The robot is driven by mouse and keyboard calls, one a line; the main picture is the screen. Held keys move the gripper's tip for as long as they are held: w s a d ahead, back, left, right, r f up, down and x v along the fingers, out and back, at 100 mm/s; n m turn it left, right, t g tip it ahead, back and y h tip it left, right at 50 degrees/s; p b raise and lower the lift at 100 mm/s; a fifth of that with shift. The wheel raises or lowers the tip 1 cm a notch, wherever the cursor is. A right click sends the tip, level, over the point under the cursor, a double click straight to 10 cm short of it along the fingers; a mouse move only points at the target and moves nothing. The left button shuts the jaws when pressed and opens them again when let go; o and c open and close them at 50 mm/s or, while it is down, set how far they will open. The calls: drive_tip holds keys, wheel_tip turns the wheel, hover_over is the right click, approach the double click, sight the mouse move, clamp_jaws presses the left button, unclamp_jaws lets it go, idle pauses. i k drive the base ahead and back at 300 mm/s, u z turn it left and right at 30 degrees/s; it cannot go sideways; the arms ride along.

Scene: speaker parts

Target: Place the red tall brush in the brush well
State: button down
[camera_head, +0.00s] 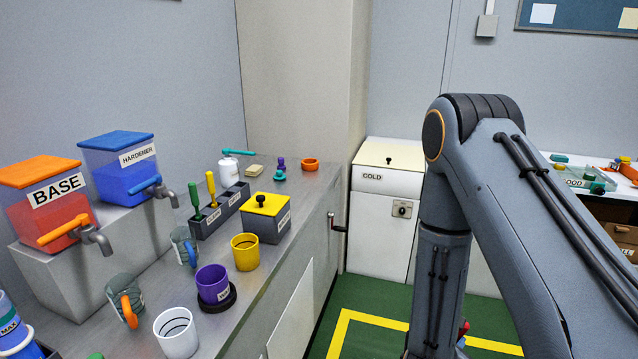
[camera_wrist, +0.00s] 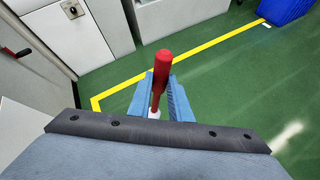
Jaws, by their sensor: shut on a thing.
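The red tall brush (camera_wrist: 162,72) shows in the wrist view, its red handle standing up between the blue fingers of my gripper (camera_wrist: 160,98). My gripper is shut on it, and a pale part shows below the handle. In the head view, a small bit of red (camera_head: 463,330) shows beside my arm; my gripper is mostly hidden there. A grey labelled holder (camera_head: 236,207) on the counter holds a green brush (camera_head: 195,199) and a yellow brush (camera_head: 211,188); it looks like the brush well. The brush is held over the floor, away from the counter.
The counter also holds a grey box with a yellow lid (camera_head: 267,204), a yellow cup (camera_head: 245,252), a purple cup (camera_head: 213,283), a white cup (camera_head: 176,332) and BASE and HARDENER dispensers. A white COLD cabinet (camera_head: 384,205) stands behind. Green floor with yellow lines is open.

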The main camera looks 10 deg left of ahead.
sight(242, 198)
drive_tip(key=z, duration=0.35)
drive_tip(key=i, duration=1.2)
drive_tip(key=u, duration=0.65)
drive_tip(key=i, duration=1)
drive_tip(key=u, duration=0.75)
